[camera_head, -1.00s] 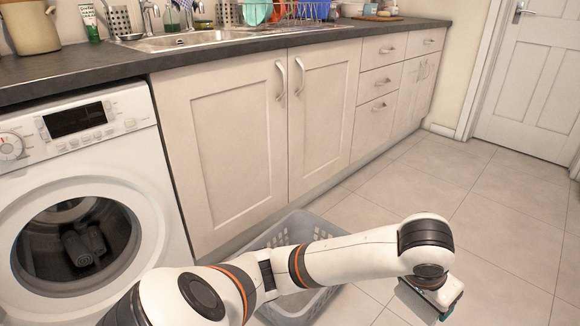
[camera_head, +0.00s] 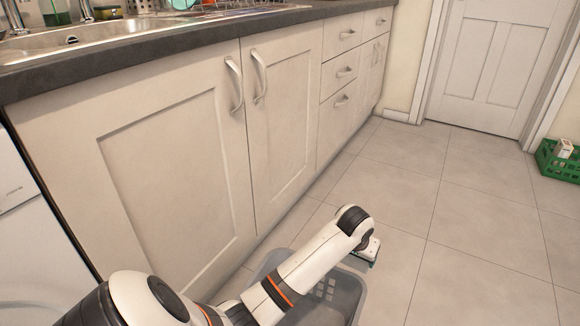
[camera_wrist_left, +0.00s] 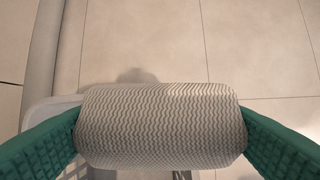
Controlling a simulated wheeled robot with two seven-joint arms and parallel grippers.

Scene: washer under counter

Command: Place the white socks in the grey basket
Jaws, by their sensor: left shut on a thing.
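My left gripper (camera_head: 366,254) reaches over the grey basket (camera_head: 347,296), with its tip near the basket's far right edge. In the left wrist view its green fingers are shut on the white socks (camera_wrist_left: 160,127), a rolled bundle with a grey wavy pattern. A pale grey piece of the basket's rim (camera_wrist_left: 42,110) shows behind the socks at the left of the wrist view. My arm covers much of the basket, and its inside is mostly hidden. My right gripper is not in view.
Cream cupboards (camera_head: 170,170) under a dark counter (camera_head: 150,47) stand along the left, close to the basket. The washer's edge (camera_head: 14,190) shows at far left. A green crate (camera_head: 562,160) sits on the floor at far right. The tiled floor (camera_head: 470,240) between is clear.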

